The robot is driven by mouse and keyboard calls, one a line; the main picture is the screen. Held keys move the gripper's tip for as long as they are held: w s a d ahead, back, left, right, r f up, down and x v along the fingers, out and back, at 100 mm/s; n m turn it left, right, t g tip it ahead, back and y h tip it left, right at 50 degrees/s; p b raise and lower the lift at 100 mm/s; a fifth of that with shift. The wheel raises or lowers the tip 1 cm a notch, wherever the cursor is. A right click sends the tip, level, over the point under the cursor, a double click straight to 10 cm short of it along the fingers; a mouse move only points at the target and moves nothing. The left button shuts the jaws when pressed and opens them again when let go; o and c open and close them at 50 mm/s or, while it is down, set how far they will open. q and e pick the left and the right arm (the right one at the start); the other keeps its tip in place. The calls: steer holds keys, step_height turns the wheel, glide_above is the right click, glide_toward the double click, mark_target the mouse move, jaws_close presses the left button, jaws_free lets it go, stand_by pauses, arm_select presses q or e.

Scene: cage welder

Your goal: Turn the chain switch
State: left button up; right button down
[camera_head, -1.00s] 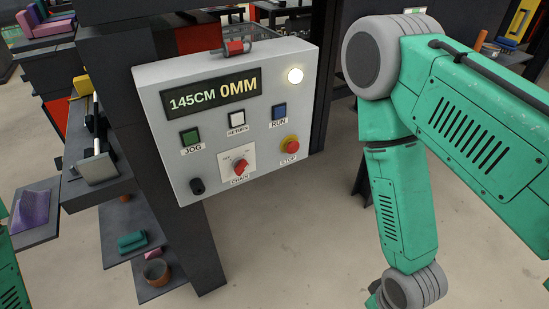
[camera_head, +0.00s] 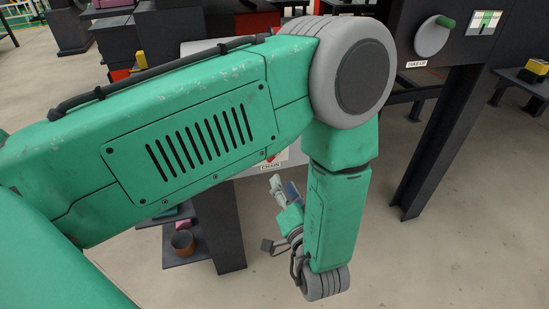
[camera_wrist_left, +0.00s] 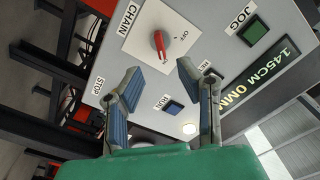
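The red chain switch knob (camera_wrist_left: 159,42) sits on a white plate on the grey control panel (camera_wrist_left: 220,25) in the left wrist view, with the CHAIN label beside it. My left gripper (camera_wrist_left: 158,72) is open and empty, its two fingers pointing toward the panel. In the picture the knob lies just beyond the gap between the fingertips; contact cannot be told. In the head view my left arm covers most of the panel, leaving a sliver of the red knob (camera_head: 271,157) above its CHAIN label. My left gripper (camera_head: 283,188) shows partly below it. My right gripper is out of view.
A dark stand with a TAKE-UP handwheel (camera_head: 433,36) is at the right. A brown pot (camera_head: 183,243) stands on a low shelf. Floor between is clear.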

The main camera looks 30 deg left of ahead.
mark_target(275, 158)
arm_select(q)
steer(key=shift+x, duration=4.8)
steer(key=shift+w, duration=0.1)
jaws_close()
steer(key=shift+d, duration=0.35)
